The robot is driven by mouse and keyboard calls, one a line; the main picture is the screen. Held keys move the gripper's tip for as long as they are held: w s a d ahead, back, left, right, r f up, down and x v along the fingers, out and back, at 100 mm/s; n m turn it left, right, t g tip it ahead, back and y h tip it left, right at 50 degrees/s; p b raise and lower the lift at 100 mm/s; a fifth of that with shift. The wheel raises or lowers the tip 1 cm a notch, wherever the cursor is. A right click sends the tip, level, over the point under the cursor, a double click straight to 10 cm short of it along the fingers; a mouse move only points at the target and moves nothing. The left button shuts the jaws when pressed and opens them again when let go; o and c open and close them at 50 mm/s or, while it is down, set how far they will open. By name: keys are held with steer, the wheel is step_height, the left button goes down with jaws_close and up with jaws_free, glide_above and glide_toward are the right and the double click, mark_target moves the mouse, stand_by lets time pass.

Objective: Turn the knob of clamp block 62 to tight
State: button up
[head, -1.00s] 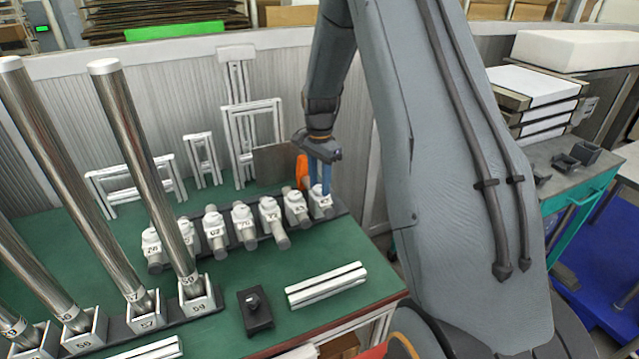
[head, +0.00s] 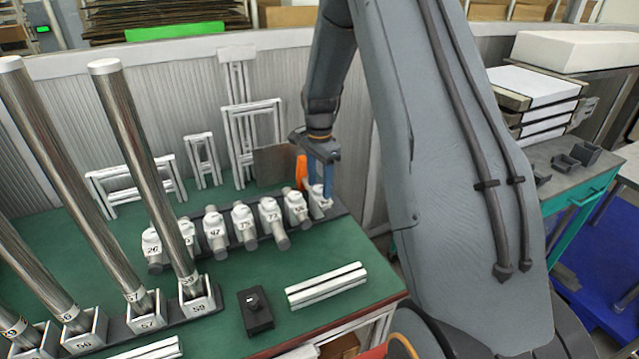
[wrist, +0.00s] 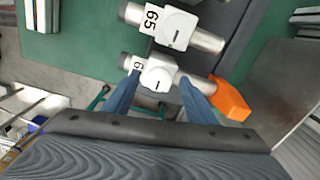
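A row of white clamp blocks with round knobs stands on a dark rail on the green bench. The end clamp block at the right (head: 318,195) is under my gripper (head: 321,193). In the wrist view this end block (wrist: 153,74) has a label starting with 6; its second digit is unclear, so I cannot confirm it is 62. Its knob (wrist: 157,79) has a dark pointer line and sits between my two blue fingers (wrist: 160,83). The fingers look open, straddling the knob; I cannot tell whether they touch it. The neighbouring block 65 (wrist: 174,27) is beside it.
An orange piece (wrist: 230,99) is close to the right finger, at the end of the block's cylinder. Tall steel posts (head: 140,170) stand at the left. A black knob box (head: 256,318) and a white rail (head: 326,286) lie in front.

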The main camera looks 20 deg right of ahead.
mark_target(319, 189)
step_height(319, 189, up, 8)
steer(key=shift+f+b, duration=0.1)
steer(key=shift+b, duration=0.75)
